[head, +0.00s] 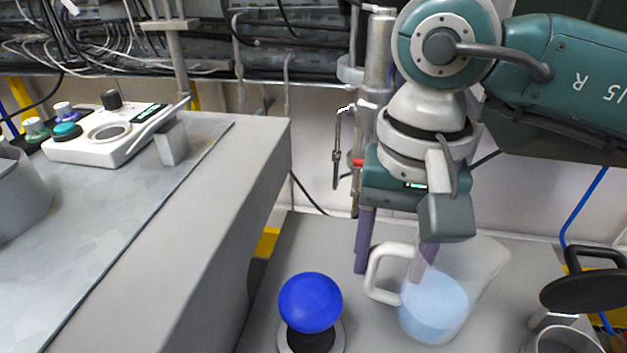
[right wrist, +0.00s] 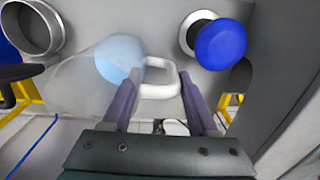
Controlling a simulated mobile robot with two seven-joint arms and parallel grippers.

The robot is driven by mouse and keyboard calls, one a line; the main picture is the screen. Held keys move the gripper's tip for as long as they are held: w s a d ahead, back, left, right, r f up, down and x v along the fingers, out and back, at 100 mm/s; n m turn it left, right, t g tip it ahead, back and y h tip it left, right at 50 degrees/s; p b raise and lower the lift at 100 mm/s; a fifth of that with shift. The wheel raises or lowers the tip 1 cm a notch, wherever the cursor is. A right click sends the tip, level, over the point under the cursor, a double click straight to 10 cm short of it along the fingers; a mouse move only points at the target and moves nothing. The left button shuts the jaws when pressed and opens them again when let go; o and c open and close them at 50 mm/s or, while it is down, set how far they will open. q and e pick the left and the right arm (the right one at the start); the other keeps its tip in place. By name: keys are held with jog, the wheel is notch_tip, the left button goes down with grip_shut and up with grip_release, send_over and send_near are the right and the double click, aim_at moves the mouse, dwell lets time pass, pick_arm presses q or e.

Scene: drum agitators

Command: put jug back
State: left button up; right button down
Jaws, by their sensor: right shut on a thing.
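The jug (head: 462,292) is clear plastic with a pale handle and light blue liquid in its lower part. It is over the low grey bench at the right in the head view, its mouth toward the upper right. I cannot tell whether its base touches the bench. My right gripper (head: 395,268) points down, with its purple fingers on either side of the handle, shut on it. The right wrist view shows the handle (right wrist: 162,80) between the fingers and the jug body (right wrist: 92,75) to the left. My left gripper is not in view.
A blue mushroom button (head: 310,302) stands on the low bench (head: 375,325), left of the jug. A metal ring opening (head: 565,340) with a raised black lid (head: 588,290) is at the right. A higher counter (head: 130,215) carries a white control box (head: 105,138). Pipes and cables line the back.

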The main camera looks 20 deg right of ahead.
jog(key=shift+w+d+f+b, duration=0.1)
jog(key=shift+w+f+b, duration=0.1)
jog(key=shift+f+b, duration=0.55)
jog(key=shift+w+d+f+b, duration=0.1)
jog(key=shift+w+f+b, duration=0.1)
jog(key=shift+f+b, duration=0.55)
jog(key=shift+f, duration=0.25)
jog(key=shift+f, duration=0.15)
jog(key=shift+c, duration=0.9)
grip_release()
